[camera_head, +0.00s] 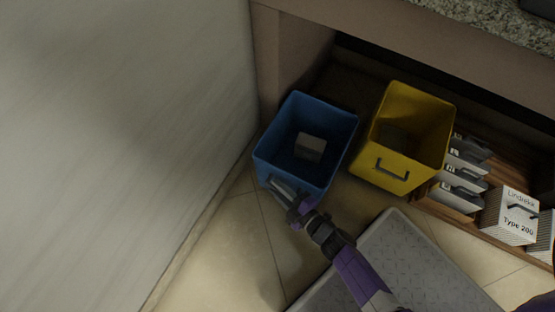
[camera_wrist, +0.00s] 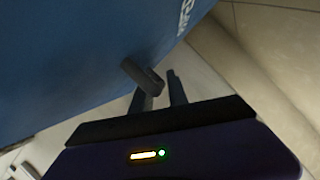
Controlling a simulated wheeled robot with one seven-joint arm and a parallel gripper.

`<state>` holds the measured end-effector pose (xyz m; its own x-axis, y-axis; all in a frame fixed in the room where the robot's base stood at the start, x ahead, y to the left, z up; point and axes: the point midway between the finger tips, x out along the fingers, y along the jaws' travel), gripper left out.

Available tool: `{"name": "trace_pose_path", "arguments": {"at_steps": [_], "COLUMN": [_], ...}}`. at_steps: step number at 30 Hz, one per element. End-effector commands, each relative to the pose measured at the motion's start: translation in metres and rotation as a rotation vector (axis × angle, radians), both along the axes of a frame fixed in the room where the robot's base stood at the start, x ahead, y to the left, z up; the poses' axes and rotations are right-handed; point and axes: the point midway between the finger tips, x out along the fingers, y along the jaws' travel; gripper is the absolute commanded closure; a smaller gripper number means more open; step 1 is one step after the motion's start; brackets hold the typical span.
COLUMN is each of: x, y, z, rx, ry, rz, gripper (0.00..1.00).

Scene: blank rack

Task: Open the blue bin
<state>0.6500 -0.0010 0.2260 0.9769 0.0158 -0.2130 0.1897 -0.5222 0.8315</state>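The blue bin (camera_head: 322,115) stands on the floor beside the pale wall, with its top facing up and uncovered. A small grey-brown box lies inside it. My gripper (camera_head: 283,187) is at the bin's near wall, low on its left part. In the wrist view the bin's blue wall (camera_wrist: 80,70) fills the upper left, with part of a white marking at its edge. A dark handle (camera_wrist: 142,76) juts from the wall. My gripper's two fingers (camera_wrist: 160,88) are apart, and the handle overlaps the left finger's tip. I cannot tell whether they touch.
A yellow bin (camera_head: 425,105) with a dark handle stands to the right. Several grey boxes and a white labelled box (camera_head: 510,215) sit on a wooden shelf further right. A grey textured platform (camera_head: 400,265) lies in front. The pale wall (camera_head: 120,130) is close on the left.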

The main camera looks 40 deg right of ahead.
Motion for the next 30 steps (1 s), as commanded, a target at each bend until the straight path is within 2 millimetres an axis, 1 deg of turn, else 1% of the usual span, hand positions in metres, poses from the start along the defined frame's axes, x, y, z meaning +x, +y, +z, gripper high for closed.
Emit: {"name": "trace_pose_path", "arguments": {"at_steps": [9, 13, 18, 30], "x": [-0.048, -0.064, -0.073, -0.073], "y": [0.0, 0.0, 0.0, -0.001], "z": [0.012, 0.015, 0.016, 0.015], "rx": [0.0, 0.002, 0.0, 0.0], "ry": [0.004, 0.004, 0.002, 0.001], "rz": [0.001, -0.001, 0.001, 0.001], "gripper": [0.8, 0.8, 0.8, 0.8]}}
